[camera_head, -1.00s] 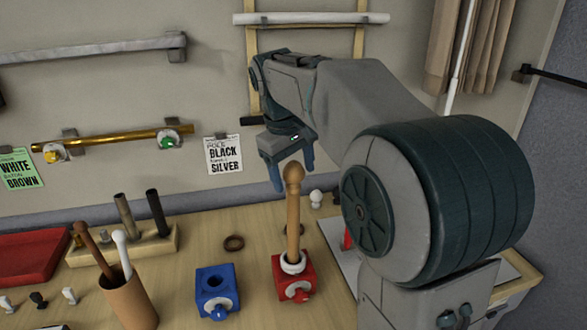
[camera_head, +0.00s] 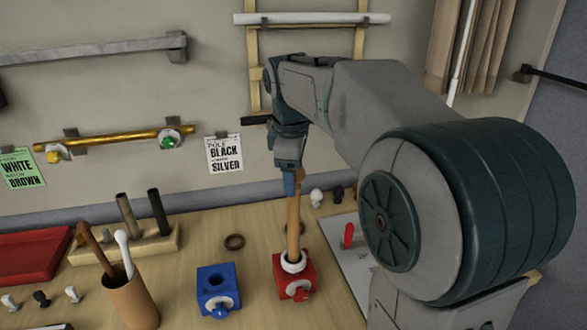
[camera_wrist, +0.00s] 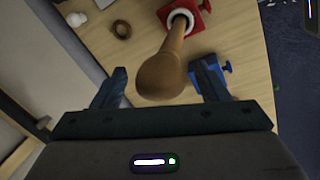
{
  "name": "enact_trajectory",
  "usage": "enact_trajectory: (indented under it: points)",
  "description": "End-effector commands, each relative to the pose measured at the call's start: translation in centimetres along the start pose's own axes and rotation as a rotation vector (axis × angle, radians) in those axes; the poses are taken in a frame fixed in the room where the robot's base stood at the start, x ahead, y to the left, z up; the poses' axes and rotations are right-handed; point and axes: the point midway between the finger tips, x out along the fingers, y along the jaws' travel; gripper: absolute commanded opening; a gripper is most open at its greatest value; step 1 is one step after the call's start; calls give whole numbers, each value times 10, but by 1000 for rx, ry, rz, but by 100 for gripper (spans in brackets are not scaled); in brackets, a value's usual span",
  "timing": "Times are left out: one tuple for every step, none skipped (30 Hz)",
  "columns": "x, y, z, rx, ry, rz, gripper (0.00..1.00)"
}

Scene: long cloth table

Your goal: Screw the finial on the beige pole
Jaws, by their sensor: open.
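The beige pole (camera_head: 293,228) stands upright in the red block (camera_head: 295,276), with a white ring at its foot. Its rounded finial (camera_wrist: 160,77) is at the top end of the pole in the wrist view; my gripper mostly hides it in the head view. My gripper (camera_head: 292,184) is at the pole's top. In the wrist view its two blue fingers (camera_wrist: 158,72) are open on either side of the finial, with gaps showing. Whether the finial is seated tightly cannot be told.
A blue block (camera_head: 217,290) stands left of the red one. A brown ring (camera_head: 234,242) lies behind them. A cup (camera_head: 131,302) with poles and a rack (camera_head: 164,242) are at left. A white finial (camera_head: 316,197) and dark ones stand behind the pole at right.

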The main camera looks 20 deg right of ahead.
Motion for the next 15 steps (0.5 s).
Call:
enact_trajectory:
  points:
    - [-1,0,0,-45,10,0,68]
    - [-1,0,0,-75,16,0,68]
    - [-1,0,0,-114,23,0,68]
    - [-1,0,0,-144,29,0,68]
    - [0,0,0,-174,34,-1,68]
    - [0,0,0,-214,42,-2,68]
    - [0,0,0,-243,48,-1,68]
    - [0,0,0,-272,53,-2,68]
    - [0,0,0,-311,60,-1,68]
    - [0,0,0,-340,67,-1,68]
    - [0,0,0,-370,73,-1,68]
    - [0,0,0,-408,80,-1,68]
    - [0,0,0,-437,85,-1,68]
    - [0,0,0,-465,91,0,68]
    - [0,0,0,-499,98,-1,68]
